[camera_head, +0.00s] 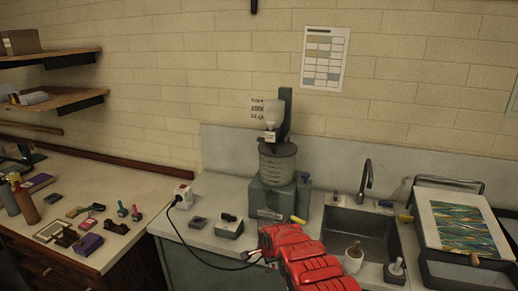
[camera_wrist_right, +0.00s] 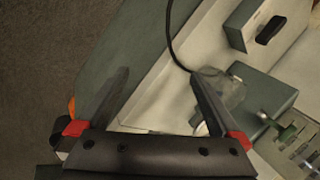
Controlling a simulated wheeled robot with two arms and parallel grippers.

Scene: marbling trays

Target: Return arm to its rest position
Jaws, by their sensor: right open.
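My right arm, with red segments, comes in from the bottom of the head view in front of the counter. Its gripper (camera_head: 262,250) is near the counter's front edge, below the grey machine (camera_head: 272,198). In the right wrist view the gripper (camera_wrist_right: 157,85) has its two dark fingers with red bases spread wide apart. Nothing is held between them. A blurred, translucent object shows beside the right finger; I cannot tell what it is. My left gripper is not in view.
A grey switch box (camera_head: 229,227) and a white plug box (camera_head: 183,196) with a black cord lie left of the machine. A sink (camera_head: 365,230) and a tray with a marbled sheet (camera_head: 465,228) are at right. Small tools clutter the left bench (camera_head: 140,190).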

